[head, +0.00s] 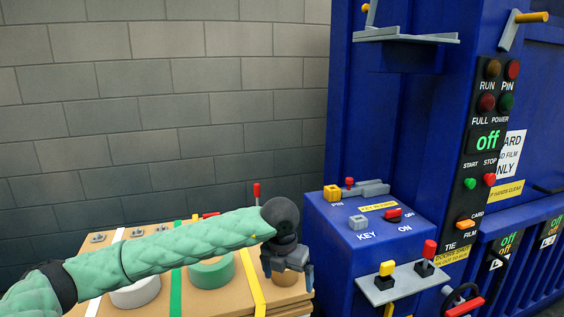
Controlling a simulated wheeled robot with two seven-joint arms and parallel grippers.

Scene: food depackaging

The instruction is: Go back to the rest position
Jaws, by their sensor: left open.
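My left arm, in a quilted green sleeve, comes in from the lower left of the head view. My left gripper (288,268) is at its end, pointing down, with its dark fingers apart and nothing seen between them. It is over the right end of the cardboard-coloured surface, just left of the blue machine (345,262). My right gripper does not show.
The blue machine's lower box carries a key panel with a red switch (393,213). A grey plate (405,282) with yellow and red levers juts out in front. The control panel display (487,141) reads "off". A grey block wall (160,100) stands behind.

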